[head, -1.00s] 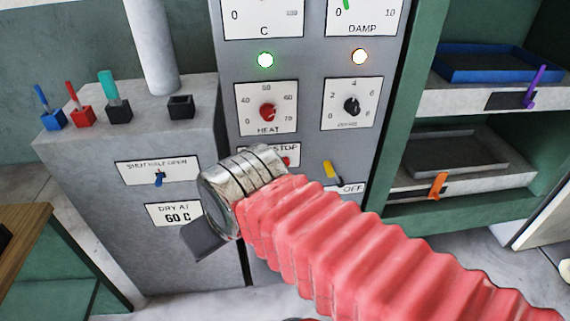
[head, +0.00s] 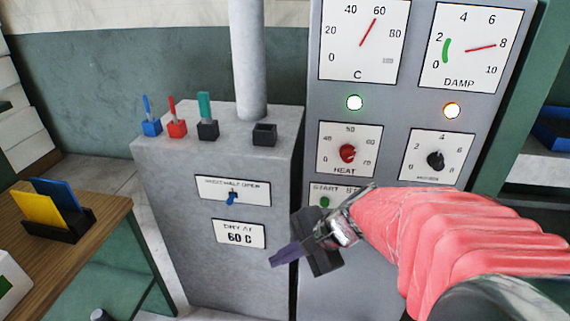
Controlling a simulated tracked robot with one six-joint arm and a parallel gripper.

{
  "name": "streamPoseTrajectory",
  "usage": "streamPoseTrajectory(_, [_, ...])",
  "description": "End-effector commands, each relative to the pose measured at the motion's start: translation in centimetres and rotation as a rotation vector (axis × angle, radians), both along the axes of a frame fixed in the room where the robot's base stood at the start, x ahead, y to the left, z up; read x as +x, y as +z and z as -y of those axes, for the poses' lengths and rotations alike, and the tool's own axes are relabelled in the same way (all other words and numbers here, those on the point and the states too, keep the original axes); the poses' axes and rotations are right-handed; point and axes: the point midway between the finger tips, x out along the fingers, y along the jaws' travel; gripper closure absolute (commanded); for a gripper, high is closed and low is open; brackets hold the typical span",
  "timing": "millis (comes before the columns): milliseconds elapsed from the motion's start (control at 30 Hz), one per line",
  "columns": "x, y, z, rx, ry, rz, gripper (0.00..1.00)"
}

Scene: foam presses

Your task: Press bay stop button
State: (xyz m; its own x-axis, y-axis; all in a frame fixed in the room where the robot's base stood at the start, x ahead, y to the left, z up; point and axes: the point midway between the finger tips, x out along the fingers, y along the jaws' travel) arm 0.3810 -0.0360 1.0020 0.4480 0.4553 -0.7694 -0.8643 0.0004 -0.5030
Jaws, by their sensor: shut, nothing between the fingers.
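The START/STOP plate (head: 335,190) is on the grey cabinet below the HEAT dial. Its green start button (head: 325,202) shows. The STOP half is mostly covered by my arm, and the red stop button is hidden. My gripper (head: 276,261) is below and left of the plate, in front of the gap between the two grey cabinets. Its purple fingers are shut and empty, pointing left. I cannot tell how far they are from the cabinet face.
A wooden table (head: 110,215) is at left.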

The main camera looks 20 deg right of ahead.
Motion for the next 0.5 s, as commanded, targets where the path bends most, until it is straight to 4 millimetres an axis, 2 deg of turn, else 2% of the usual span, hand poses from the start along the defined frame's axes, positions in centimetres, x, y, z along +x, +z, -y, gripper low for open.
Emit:
streamPoseTrajectory(267, [3.5, -2.4, 7.1, 0.370, -0.506, -0.070, 1.00])
streamPoseTrajectory(500, [4.6, -5.1, 15.8, 0.688, -0.951, -0.090, 1.00])
